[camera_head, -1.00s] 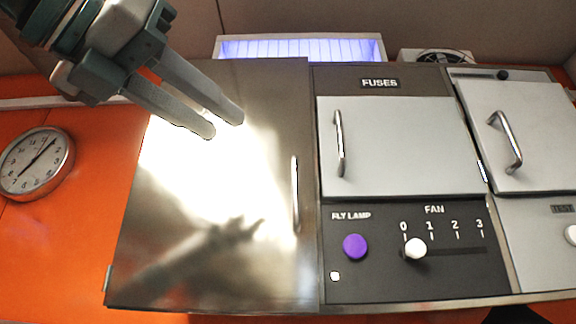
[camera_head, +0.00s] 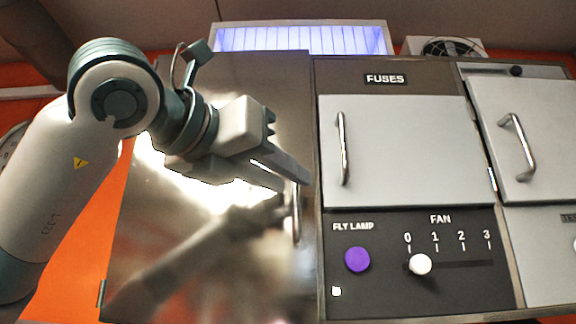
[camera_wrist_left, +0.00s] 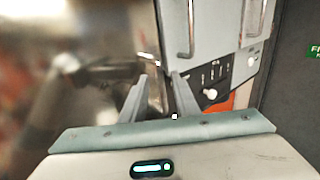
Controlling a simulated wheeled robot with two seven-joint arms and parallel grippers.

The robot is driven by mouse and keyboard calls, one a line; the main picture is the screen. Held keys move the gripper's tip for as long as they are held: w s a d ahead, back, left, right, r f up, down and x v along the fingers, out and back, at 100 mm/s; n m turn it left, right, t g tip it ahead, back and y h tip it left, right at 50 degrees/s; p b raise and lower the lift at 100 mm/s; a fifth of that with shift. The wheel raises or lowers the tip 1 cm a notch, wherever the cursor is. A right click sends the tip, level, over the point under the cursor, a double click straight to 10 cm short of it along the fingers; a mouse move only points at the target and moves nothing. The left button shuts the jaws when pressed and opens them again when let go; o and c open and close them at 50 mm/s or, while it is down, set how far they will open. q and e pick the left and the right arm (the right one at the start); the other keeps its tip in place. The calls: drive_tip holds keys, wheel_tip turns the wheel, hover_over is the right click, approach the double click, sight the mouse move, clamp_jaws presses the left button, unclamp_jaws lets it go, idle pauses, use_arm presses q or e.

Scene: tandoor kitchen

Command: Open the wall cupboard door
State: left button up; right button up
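The wall cupboard door (camera_head: 240,120) is a shiny metal panel at the left of the head view and looks shut. Its upright bar handle (camera_head: 296,222) is near its right edge; the gripper hides the upper part. My left gripper (camera_head: 298,182) comes from the left, its fingertips overlapping the handle's upper end. In the left wrist view the fingers (camera_wrist_left: 160,92) stand apart, open, with nothing seen gripped. The handle (camera_wrist_left: 157,73) shows beyond and between the fingertips there; I cannot tell whether they touch it. My right gripper is not in view.
Right of the door is a panel with a fuses door (camera_head: 400,150), a purple fly lamp button (camera_head: 357,259) and a white fan knob (camera_head: 420,264). A further door (camera_head: 530,135) with a handle is at far right. A lit lamp unit (camera_head: 300,38) is above.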

use_arm(q)
drive_tip(key=shift+x, duration=0.8)
clamp_jaws()
drive_tip(key=shift+s, duration=0.15)
